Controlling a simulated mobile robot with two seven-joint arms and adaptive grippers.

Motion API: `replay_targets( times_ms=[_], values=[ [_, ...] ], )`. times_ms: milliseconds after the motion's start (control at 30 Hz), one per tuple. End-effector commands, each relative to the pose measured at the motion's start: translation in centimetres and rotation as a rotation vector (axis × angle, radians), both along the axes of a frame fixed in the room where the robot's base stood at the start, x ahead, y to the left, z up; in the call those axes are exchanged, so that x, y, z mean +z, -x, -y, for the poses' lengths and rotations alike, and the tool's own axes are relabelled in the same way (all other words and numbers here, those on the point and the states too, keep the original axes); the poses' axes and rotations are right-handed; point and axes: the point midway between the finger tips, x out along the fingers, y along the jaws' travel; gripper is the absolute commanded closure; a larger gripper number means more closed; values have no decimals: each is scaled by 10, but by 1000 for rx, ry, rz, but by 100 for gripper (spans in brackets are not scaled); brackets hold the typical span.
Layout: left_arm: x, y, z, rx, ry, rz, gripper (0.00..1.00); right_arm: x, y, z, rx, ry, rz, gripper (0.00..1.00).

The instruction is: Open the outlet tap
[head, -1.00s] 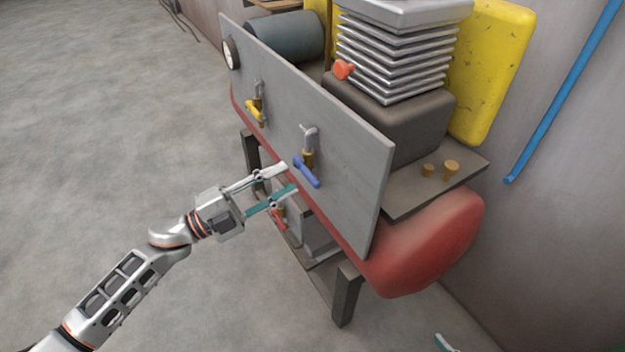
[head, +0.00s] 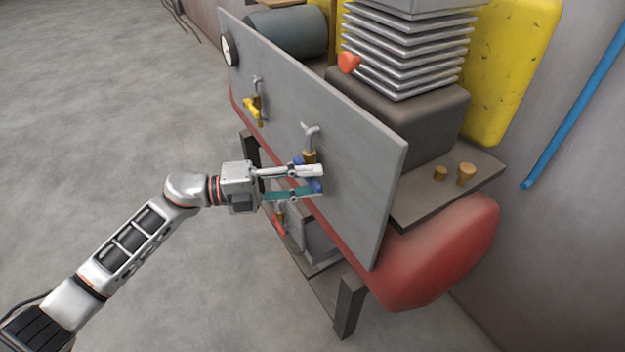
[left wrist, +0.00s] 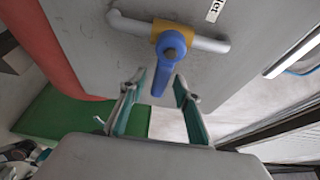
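The tap with a blue lever handle (left wrist: 167,72) and brass body (left wrist: 176,32) sits on a grey pipe on the grey panel (head: 355,165). A label beside it in the left wrist view ends in "let"; the rest is cut off. The lever lies crosswise to the pipe there. In the head view the lever (head: 315,185) is partly hidden by my fingers. My left gripper (head: 318,182) is open at the lever. In the left wrist view its fingers (left wrist: 157,103) stand either side of the lever's free end, with gaps. My right gripper is not in view.
A tap with a yellow handle (head: 251,106) sits farther left on the panel, and a red-handled one (head: 279,227) is below. A red tank (head: 440,250) lies under the panel. An orange knob (head: 348,62) is behind it.

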Motion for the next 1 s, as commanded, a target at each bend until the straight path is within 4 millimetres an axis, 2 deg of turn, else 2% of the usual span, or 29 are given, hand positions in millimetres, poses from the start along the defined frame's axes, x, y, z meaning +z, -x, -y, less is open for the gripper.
replay_targets(
  times_ms=[100,367,400,500,533,1000],
  values=[
    [0,-2,7,0,1,-1,68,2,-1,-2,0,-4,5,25],
    [0,-2,9,1,0,-1,68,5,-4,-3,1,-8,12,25],
    [0,-2,9,1,0,-1,71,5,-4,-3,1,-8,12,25],
    [0,-2,9,1,0,-1,97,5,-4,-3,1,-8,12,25],
    [0,-2,9,1,0,-1,100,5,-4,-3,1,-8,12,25],
    [7,-2,9,1,46,-63,100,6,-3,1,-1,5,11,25]
  ],
)
